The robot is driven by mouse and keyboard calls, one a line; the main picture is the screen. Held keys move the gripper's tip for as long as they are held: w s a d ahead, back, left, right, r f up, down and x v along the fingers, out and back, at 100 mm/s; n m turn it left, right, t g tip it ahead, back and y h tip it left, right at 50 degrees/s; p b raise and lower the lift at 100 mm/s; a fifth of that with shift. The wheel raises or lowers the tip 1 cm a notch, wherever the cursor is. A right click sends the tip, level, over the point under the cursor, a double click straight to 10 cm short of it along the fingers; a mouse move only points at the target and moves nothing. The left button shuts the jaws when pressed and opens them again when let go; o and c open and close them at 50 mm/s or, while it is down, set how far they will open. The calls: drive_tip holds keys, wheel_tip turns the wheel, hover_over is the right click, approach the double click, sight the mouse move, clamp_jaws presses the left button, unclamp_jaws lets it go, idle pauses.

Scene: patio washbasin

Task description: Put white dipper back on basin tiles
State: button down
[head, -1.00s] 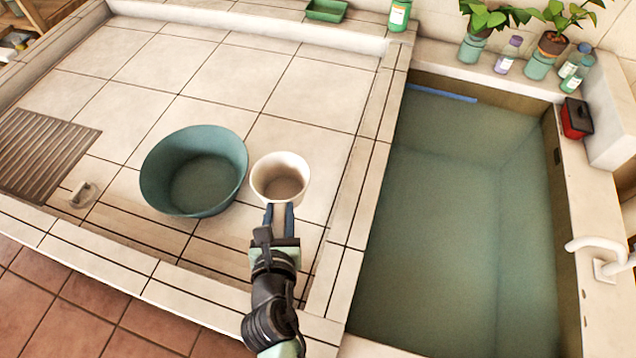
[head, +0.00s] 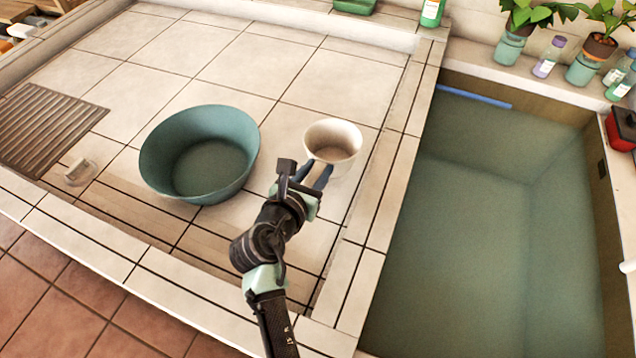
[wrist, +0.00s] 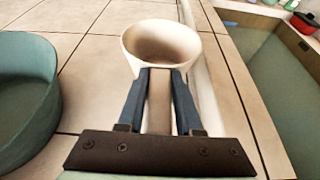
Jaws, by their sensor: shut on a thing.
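The white dipper (head: 333,143) is a cup with its open mouth facing up, right of the teal tub in the head view. It also shows at the top middle of the wrist view (wrist: 160,45). My gripper (head: 318,174) is shut on the dipper's pale handle, which runs between the two dark fingers in the wrist view (wrist: 159,98). The dipper is over the basin tiles (head: 250,60); I cannot tell whether its base touches them.
The teal tub (head: 200,155) stands on the tiles to the left. The water-filled trough (head: 480,220) lies to the right, behind a tiled rim (head: 385,190). A ribbed board (head: 45,128) lies far left. Tiles behind the dipper are clear. Bottles and potted plants (head: 590,60) line the back ledge.

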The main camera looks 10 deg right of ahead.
drive_tip(key=shift+f+b, duration=0.6)
drive_tip(key=shift+f, duration=1.3)
drive_tip(key=shift+f, duration=0.15)
drive_tip(key=c, duration=0.6)
unclamp_jaws()
